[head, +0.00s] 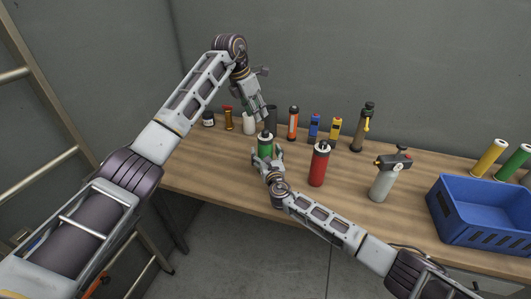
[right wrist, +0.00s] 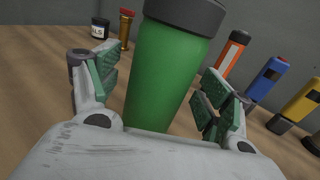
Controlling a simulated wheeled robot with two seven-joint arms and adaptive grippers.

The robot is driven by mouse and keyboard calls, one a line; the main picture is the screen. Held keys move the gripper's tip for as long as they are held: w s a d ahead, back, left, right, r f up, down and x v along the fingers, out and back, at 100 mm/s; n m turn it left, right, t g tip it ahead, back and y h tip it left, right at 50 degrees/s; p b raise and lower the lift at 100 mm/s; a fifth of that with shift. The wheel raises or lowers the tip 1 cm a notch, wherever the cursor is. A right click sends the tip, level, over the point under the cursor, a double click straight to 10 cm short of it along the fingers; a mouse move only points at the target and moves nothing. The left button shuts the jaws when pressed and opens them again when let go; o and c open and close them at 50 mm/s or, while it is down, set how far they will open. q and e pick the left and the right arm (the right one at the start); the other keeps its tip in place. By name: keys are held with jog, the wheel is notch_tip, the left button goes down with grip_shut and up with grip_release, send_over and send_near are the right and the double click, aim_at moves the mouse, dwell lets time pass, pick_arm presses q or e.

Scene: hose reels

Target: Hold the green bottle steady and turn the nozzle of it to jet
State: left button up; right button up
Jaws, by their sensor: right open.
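The green bottle (head: 265,145) stands upright on the wooden workbench, with a dark top. My right gripper (head: 266,160) is at the bottle's near side, low on its body. In the right wrist view the green bottle (right wrist: 168,75) stands between the open fingers of my right gripper (right wrist: 160,92), with a visible gap at the right finger. My left gripper (head: 262,112) is just above the bottle's dark top, pointing down. Its fingers are too small to tell whether they are open or touch the top. The nozzle's setting cannot be read.
A red bottle (head: 319,166) and a grey spray bottle (head: 382,182) stand to the right. A blue crate (head: 484,215) is at the bench's right. Behind are a white bottle (head: 249,124), an orange tube (head: 292,123), a blue item (head: 314,126) and a dark sprayer (head: 361,128).

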jog(key=shift+w, duration=0.3)
jog(key=c, duration=1.2)
pick_arm(q)
jog(key=shift+o, duration=0.6)
pick_arm(e)
jog(key=shift+c, duration=0.4)
pick_arm(q)
jog(key=shift+o, duration=0.9)
jog(key=shift+w+a+r+m+h, duration=0.1)
jog(key=shift+a+r+m+h, duration=0.2)
jog(key=shift+r+m, duration=0.3)
jog(key=shift+w+a+r+m+h, duration=0.1)
jog(key=shift+a+r+m+h, duration=0.1)
jog(key=shift+a+r+m, duration=0.3)
jog(key=shift+d+f, duration=0.1)
jog(key=shift+d, duration=0.05)
